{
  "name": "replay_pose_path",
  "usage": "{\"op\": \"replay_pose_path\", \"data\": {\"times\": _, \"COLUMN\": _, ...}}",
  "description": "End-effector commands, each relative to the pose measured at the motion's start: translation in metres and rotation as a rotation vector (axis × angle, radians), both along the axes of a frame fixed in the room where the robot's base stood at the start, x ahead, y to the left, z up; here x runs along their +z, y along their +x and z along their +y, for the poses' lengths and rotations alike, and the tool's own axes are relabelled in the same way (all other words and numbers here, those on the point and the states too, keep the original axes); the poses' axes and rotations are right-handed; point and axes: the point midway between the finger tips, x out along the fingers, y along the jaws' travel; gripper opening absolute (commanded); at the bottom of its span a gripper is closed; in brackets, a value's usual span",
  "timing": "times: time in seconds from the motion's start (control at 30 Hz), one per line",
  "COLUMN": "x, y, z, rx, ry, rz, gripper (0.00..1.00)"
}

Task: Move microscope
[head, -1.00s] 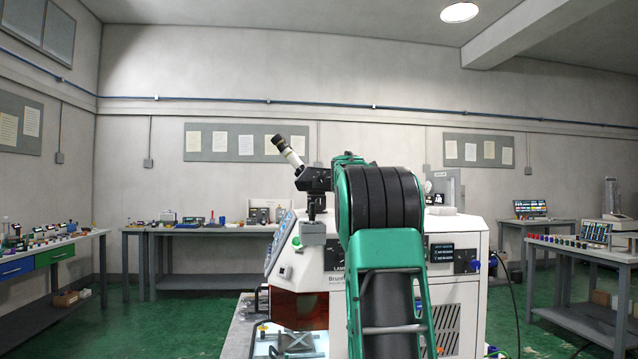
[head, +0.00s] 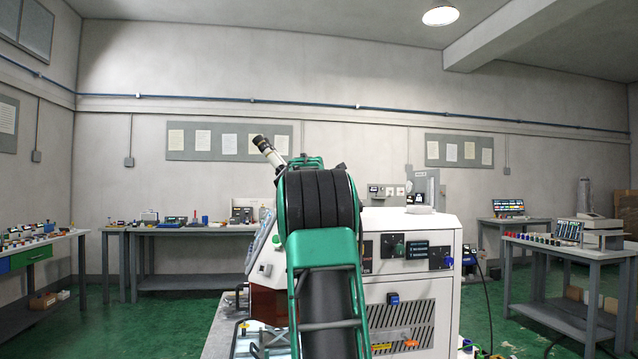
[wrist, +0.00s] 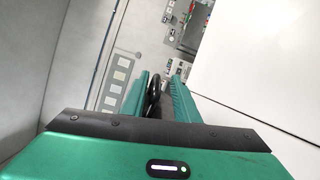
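The microscope shows in the head view as a white and black eyepiece tube (head: 268,151), tilted up to the left above the left end of the white machine (head: 412,225). Its lower part is hidden behind my green and black arm. My gripper (wrist: 160,82) shows in the wrist view with its two green fingers apart. A dark rounded part shows between the fingers; I cannot tell what it is or whether they touch it. In the head view the gripper is hidden behind the arm.
A long grey bench (head: 190,231) with small devices stands along the back wall. Another table (head: 565,251) with a row of coloured items stands at the right. Green floor is open at the left. A black cable hangs right of the machine.

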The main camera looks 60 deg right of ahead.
Motion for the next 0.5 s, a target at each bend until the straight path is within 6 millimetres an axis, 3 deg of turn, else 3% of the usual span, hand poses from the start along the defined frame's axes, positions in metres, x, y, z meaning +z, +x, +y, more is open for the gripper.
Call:
{"op": "replay_pose_path", "data": {"times": 0.27, "x": 0.005, "y": -0.003, "z": 0.004, "rx": -0.001, "ry": -0.007, "rz": -0.005, "gripper": 0.28}}
{"op": "replay_pose_path", "data": {"times": 0.5, "x": 0.006, "y": -0.015, "z": 0.034, "rx": 0.002, "ry": -0.005, "rz": -0.007, "gripper": 0.28}}
